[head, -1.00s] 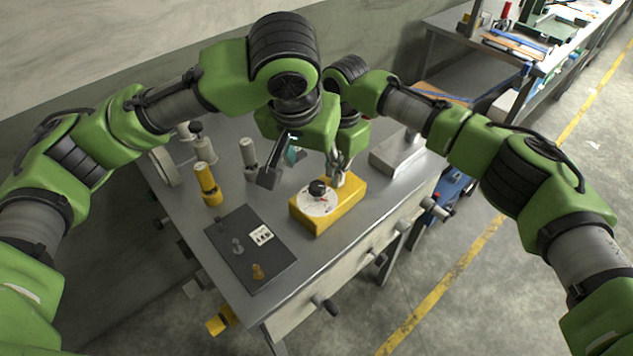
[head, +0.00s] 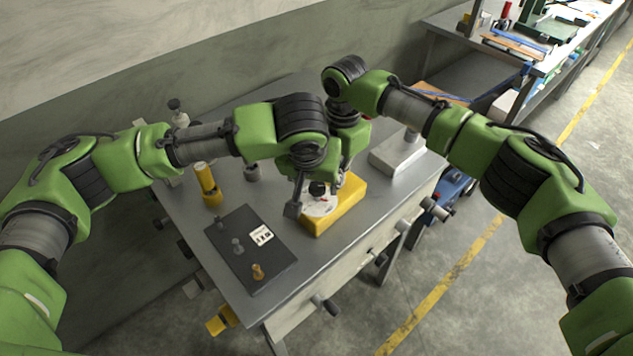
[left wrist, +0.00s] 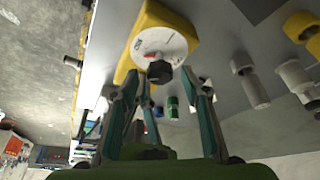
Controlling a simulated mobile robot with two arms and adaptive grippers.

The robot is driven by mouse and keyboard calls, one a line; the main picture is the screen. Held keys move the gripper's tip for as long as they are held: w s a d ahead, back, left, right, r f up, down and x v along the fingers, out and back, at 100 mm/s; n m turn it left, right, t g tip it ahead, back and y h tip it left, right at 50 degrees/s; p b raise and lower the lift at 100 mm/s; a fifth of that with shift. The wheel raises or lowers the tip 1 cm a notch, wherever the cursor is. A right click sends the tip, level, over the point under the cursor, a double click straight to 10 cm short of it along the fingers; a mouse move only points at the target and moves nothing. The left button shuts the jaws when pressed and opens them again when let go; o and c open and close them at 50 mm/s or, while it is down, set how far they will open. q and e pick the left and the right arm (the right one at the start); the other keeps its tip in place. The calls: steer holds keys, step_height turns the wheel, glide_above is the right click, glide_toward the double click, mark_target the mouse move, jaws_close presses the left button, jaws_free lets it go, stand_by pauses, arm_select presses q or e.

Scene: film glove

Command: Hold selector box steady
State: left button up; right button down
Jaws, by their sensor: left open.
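The selector box (head: 345,207) is yellow, with a white round dial and a black knob (head: 317,188) on top. It sits on the metal bench top. My left gripper (head: 314,196) is open above the dial, its fingers spread on either side of the knob. In the left wrist view the knob (left wrist: 159,71) shows just ahead of the open fingers (left wrist: 160,88), with no clear contact. My right wrist comes down at the far end of the box; its fingertips are hidden behind my left arm and gripper, so its hold on the box cannot be judged.
A dark panel (head: 236,262) with small pieces and a white label lies left of the box. A yellow cylinder (head: 207,184) stands behind it. A grey block (head: 396,153) lies right of the box. Handles stick out from the bench front (head: 325,305).

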arm_select(q)
steer(key=shift+f, duration=0.25)
steer(key=c, duration=1.1)
